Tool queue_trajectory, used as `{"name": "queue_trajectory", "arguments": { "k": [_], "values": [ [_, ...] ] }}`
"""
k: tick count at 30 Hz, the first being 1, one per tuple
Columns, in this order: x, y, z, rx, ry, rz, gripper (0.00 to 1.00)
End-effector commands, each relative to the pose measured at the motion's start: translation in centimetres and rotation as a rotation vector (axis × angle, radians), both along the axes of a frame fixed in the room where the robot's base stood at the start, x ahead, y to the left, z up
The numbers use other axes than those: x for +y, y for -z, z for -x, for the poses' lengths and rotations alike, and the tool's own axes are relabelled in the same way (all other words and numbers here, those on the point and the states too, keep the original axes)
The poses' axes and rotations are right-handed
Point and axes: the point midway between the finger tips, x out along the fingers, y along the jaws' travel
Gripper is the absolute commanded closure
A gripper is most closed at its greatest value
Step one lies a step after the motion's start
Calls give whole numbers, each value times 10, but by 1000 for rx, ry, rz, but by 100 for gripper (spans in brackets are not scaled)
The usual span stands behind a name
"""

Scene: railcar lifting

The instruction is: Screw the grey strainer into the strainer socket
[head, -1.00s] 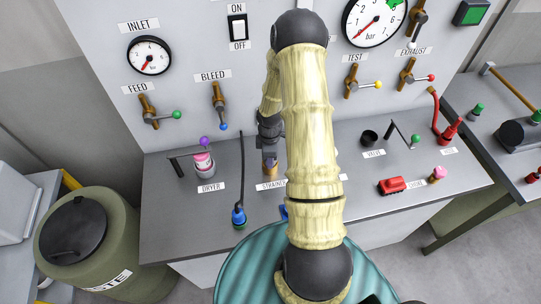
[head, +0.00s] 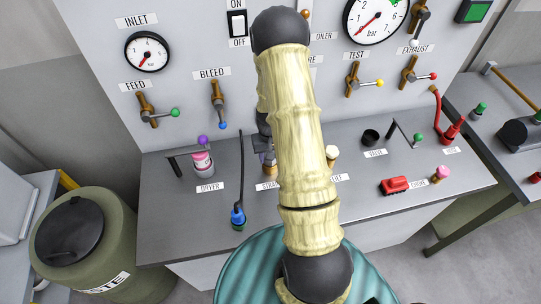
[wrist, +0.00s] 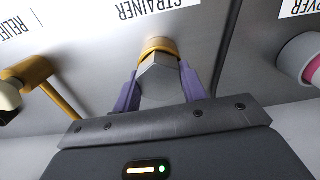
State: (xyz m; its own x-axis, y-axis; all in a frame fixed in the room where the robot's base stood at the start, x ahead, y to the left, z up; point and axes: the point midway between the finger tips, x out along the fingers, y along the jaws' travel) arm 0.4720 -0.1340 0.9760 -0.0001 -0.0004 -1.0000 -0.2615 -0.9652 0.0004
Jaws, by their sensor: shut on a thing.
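The grey strainer (wrist: 158,82) shows in the wrist view as a hex-sided body between the two purple fingers of my gripper (wrist: 160,73). My gripper is shut on it. The brass strainer socket (wrist: 160,45) rings the strainer's far end, by the STRAINER label. The strainer appears lined up with it, but I cannot tell how deep it sits. In the head view, my gripper (head: 267,157) is mostly hidden behind my arm, just above the brass socket (head: 270,171) on the bench.
A cream-topped fitting (head: 332,153) is close on the right. The red block (head: 394,186) lies further right. The gauge panel rises behind.

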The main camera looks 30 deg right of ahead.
Motion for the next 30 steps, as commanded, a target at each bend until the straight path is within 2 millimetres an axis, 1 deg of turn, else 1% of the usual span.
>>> {"name": "queue_trajectory", "arguments": {
  "k": [3,4,5,13,16,20,30],
  "values": [
    [0,0,1,3,-3,-1,82],
    [0,0,1,3,-3,-1,53],
    [0,0,1,3,-4,-1,47],
    [0,0,0,1,-11,0,46],
    [0,1,0,1,-80,-1,46],
    [0,0,0,1,-294,-2,46],
    [0,-2,1,1,-911,-2,46]
  ]
}}
